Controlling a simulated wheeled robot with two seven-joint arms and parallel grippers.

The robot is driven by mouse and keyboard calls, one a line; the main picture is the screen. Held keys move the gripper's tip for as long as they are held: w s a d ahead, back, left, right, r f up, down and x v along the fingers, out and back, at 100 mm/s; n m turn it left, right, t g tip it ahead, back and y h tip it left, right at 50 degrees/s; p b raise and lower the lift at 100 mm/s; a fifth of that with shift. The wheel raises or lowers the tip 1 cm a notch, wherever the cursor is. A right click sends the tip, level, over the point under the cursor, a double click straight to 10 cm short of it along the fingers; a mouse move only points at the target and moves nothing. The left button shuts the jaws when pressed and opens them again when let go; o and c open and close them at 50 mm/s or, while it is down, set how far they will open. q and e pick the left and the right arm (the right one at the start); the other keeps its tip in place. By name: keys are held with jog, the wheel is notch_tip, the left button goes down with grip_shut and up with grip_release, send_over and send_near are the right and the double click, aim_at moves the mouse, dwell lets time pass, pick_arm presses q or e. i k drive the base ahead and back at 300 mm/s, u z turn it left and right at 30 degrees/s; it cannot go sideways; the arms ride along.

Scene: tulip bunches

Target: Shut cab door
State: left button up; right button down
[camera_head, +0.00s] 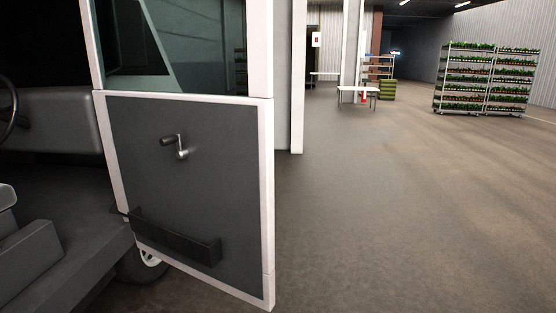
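The cab door (200,225) stands open on the left of the head view, its inner side facing me. It has a white frame, a dark grey panel, a window (190,50) at the top, a crank handle (176,145) and a low black door pocket (175,237). The dark cab interior (60,220) shows to the left of the door, with part of a steering wheel (8,108) at the left edge. Neither of my grippers is in view.
Open concrete floor (380,210) lies to the right of the door. A wheel (150,258) shows below the door's hinge side. White posts (298,80) stand behind the door. Farther off are a small table (358,90) and plant racks (485,80).

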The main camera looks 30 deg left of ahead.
aim_at(208, 214)
jog(key=i, duration=2.55)
jog(key=u, duration=3.5)
jog(key=i, duration=0.5)
jog(key=u, duration=0.05)
